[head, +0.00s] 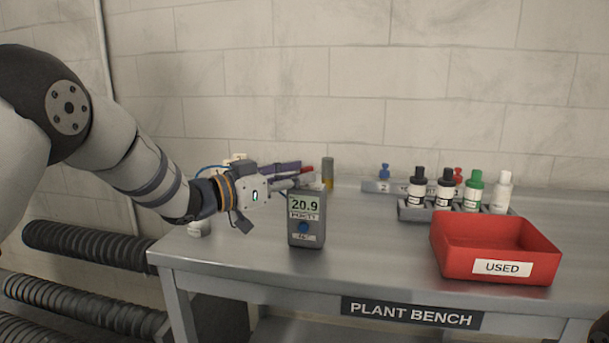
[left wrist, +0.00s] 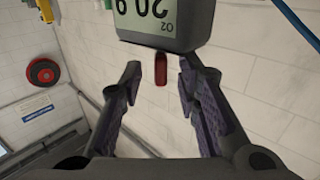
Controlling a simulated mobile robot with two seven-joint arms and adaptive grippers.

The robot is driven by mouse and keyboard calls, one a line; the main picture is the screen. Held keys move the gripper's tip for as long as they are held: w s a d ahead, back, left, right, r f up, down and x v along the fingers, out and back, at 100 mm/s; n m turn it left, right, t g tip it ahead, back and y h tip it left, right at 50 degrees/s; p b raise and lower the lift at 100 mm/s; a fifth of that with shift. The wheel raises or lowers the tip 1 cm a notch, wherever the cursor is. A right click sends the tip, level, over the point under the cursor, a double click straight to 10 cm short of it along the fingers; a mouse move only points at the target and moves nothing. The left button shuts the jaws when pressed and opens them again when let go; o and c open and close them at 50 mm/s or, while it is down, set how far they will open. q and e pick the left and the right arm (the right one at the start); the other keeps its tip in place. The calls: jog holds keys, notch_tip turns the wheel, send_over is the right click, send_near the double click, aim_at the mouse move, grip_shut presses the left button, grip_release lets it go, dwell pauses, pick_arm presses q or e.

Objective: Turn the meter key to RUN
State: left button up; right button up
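The grey meter (head: 315,240) stands upright near the front of the bench, its screen reading 20.9. A blue round knob (head: 303,227) sits on its face below the screen; a small label under the knob is too small to read. The meter shows upside down at the top of the left wrist view (left wrist: 195,35), its knob out of sight. My left gripper (head: 303,171) is behind and above the meter, its purple-padded fingers pointing right. In the left wrist view the fingers (left wrist: 161,75) are apart, with a small red thing (left wrist: 161,68) seen between them, touching neither.
A red USED bin (head: 455,266) stands at the bench's front right. Behind it a grey rack (head: 412,211) holds several bottles. Blue (head: 385,171) and red (head: 458,176) pieces stand at the back. The bench between meter and bin is clear.

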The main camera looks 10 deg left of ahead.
pick_arm(q)
jog(key=shift+x, duration=1.2)
jog(key=shift+w+d+r, duration=0.1)
jog(key=shift+w, duration=0.05)
pick_arm(e)
jog(key=shift+s+f, duration=0.25)
pick_arm(q)
grip_shut()
jog(key=shift+w+f+m+g+h+b, duration=0.15)
jog(key=shift+f+m+g+h+b, duration=0.15)
jog(key=shift+m+g+h+b, duration=0.15)
jog(key=shift+g+h, duration=0.25)
jog(key=shift+r, duration=0.2)
jog(key=shift+m, duration=0.25)
pick_arm(e)
jog(key=shift+s+f+g, duration=0.3)
jog(key=shift+s+f, duration=0.2)
jog(key=shift+s, duration=0.05)
pick_arm(q)
grip_release()
